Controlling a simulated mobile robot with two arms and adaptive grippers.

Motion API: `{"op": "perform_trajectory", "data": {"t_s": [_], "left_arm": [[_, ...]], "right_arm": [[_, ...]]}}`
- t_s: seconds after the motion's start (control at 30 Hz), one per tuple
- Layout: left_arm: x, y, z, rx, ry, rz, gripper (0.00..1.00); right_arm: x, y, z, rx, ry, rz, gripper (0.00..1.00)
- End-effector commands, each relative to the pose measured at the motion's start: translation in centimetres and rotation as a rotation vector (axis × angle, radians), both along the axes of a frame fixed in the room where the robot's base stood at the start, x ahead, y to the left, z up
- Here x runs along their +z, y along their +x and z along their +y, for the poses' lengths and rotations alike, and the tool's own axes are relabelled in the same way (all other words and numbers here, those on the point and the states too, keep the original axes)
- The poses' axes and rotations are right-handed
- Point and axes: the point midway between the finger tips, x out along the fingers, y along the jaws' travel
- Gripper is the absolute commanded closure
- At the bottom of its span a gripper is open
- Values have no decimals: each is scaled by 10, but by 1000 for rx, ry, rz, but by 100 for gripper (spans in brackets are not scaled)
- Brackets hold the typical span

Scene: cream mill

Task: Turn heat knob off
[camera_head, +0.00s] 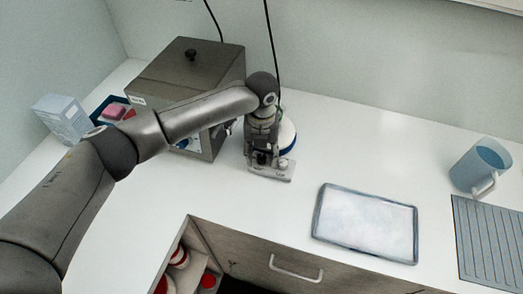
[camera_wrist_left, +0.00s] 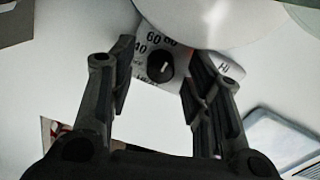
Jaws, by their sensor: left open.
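The heat knob (camera_wrist_left: 161,66) is a small black dial with a white pointer line, on a white face marked with numbers such as 40 and 60. In the left wrist view its pointer leans up and slightly right. The knob belongs to a small white hot plate unit (camera_head: 284,173) on the counter; its round top (camera_head: 288,136) with a blue band is partly behind my gripper. My left gripper (camera_head: 262,150) is over the unit's front. In the left wrist view my left gripper (camera_wrist_left: 162,78) is open, its fingers on either side of the knob with gaps. My right gripper is not in view.
A grey metal box (camera_head: 190,75) with a lid stands behind my left arm. A blue-white carton (camera_head: 62,118) and dark tray (camera_head: 100,112) are at left. A shallow tray (camera_head: 366,225), blue mug (camera_head: 480,165) and ridged mat (camera_head: 490,240) lie right. White counter is clear between.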

Motion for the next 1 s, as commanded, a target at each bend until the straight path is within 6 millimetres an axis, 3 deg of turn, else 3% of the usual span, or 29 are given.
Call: {"op": "perform_trajectory", "data": {"t_s": [0.13, 0.3, 0.47, 0.67, 1.0], "left_arm": [[-3, 0, 0, 0, 0, 0, 54], [-3, 0, 0, 0, 0, 0, 56], [-3, 0, 0, 0, 0, 0, 76], [-2, 0, 0, 0, 0, 0, 100], [0, 0, -1, 182, -2, 2, 100]], "right_arm": [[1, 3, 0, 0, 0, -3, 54], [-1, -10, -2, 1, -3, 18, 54], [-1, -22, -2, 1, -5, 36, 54], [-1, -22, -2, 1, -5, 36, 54], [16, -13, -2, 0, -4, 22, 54]]}}
